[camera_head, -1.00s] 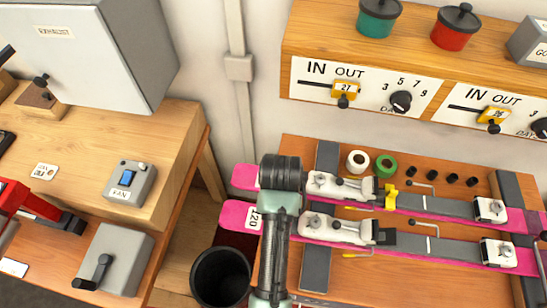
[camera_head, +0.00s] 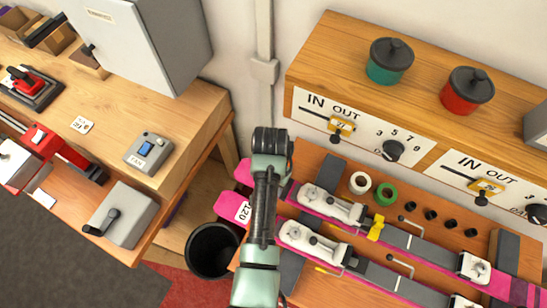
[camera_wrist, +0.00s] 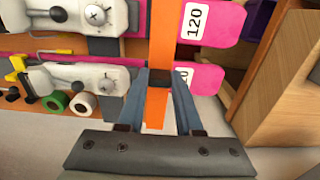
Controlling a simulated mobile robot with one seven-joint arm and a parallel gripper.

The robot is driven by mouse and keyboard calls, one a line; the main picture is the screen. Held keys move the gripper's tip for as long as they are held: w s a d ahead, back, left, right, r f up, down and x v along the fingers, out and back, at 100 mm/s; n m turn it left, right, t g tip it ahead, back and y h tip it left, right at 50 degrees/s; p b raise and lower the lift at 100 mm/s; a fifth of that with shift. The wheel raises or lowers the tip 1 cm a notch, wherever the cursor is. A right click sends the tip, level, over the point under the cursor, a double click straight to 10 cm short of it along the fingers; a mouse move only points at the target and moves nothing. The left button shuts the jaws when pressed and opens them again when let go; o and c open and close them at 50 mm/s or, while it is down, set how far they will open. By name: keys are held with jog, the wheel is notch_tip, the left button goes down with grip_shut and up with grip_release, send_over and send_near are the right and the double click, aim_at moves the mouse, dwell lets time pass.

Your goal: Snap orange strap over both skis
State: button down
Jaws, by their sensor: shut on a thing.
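Two pink skis lie side by side on the bench, an upper ski (camera_head: 237,205) and a lower ski (camera_head: 385,282) in the head view. Both also show in the wrist view, one at the top (camera_wrist: 222,22) and one lower (camera_wrist: 206,78), each with a white 120 label. The orange strap (camera_wrist: 162,32) runs as a band across both skis in the wrist view, between the bindings and the labelled ends. My gripper (camera_wrist: 158,74) is shut on the orange strap near the lower ski. Whether the strap touches or is fastened is unclear. In the head view my arm hides strap and fingers.
White bindings (camera_head: 328,203) sit on the skis. White and green tape rolls (camera_head: 385,194) and a yellow clip (camera_head: 376,227) are close by. A black bin (camera_head: 212,250) stands left of the bench. A shelf with dials and jars (camera_head: 391,60) overhangs behind.

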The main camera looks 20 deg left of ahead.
jog(key=shift+w+d+f+b, duration=0.1)
jog(key=shift+f+b, duration=1.9)
jog(key=shift+f, duration=0.7)
jog(key=c, duration=1.1)
grip_release()
grip_shut()
jog(key=shift+p, duration=0.3)
jog(key=shift+f+b, duration=1.55)
jog(key=shift+f, duration=0.45)
jog(key=o, duration=0.6)
grip_release()
